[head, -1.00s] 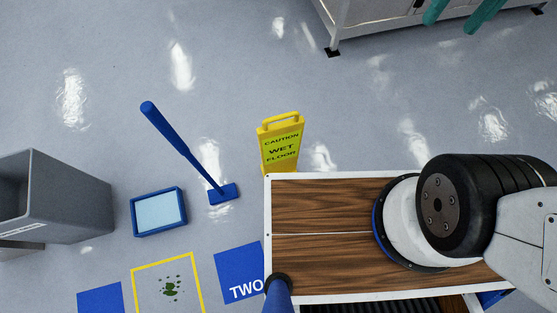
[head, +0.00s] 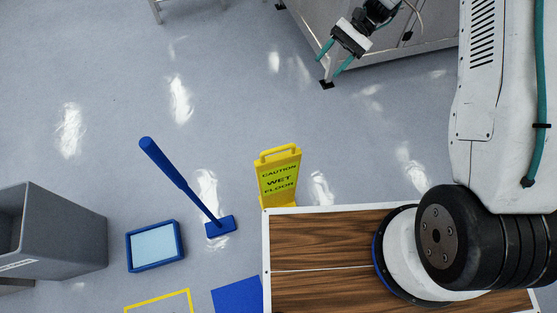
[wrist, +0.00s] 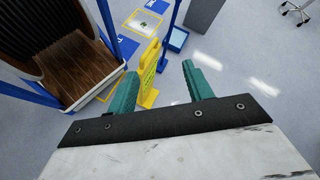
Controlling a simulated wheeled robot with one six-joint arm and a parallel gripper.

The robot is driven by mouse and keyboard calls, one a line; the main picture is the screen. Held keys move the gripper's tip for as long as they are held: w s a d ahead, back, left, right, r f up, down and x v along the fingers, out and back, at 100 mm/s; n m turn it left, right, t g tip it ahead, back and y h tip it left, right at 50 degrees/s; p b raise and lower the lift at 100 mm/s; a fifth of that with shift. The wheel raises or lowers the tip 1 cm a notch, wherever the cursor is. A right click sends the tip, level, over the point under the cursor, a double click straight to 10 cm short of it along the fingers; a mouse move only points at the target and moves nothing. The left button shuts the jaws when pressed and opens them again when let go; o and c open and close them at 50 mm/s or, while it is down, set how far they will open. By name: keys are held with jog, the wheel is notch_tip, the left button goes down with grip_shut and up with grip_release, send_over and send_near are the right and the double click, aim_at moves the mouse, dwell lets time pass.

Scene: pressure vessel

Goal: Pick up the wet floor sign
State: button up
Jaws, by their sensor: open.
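The yellow wet floor sign (head: 279,178) stands upright on the grey floor in the middle of the head view, with its handle on top and its black lettering facing the camera. Its foot is partly hidden by the wooden-topped platform. My gripper (head: 327,67) is up and to the right of the sign in the head view, apart from it, with its teal fingers spread and empty. In the wrist view the sign (wrist: 148,66) shows beyond the gap between the fingers, nearer the left finger, which hides a little of it.
A blue-handled mop or squeegee (head: 182,183) stands left of the sign, with a blue tray (head: 155,246) near it. A grey bin (head: 60,235) is at the far left. A metal cabinet (head: 390,50) stands at the back right. Open floor lies between cabinet and sign.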

notch_tip(320, 180, down, 15)
jog(key=a+m+y, duration=0.1)
jog(key=m+y, duration=0.1)
jog(key=y, duration=0.1)
jog(key=m+t+y, duration=0.2)
jog(key=m+y, duration=0.3)
jog(key=m, duration=0.2)
send_near(287, 174)
notch_tip(287, 174, down, 3)
jog(key=w+a, duration=0.1)
jog(key=a, duration=0.1)
jog(key=x, duration=0.7)
jog(key=shift+s+a, duration=0.2)
jog(key=shift+a, duration=0.15)
grip_shut()
jog(key=shift+w+r, duration=0.1)
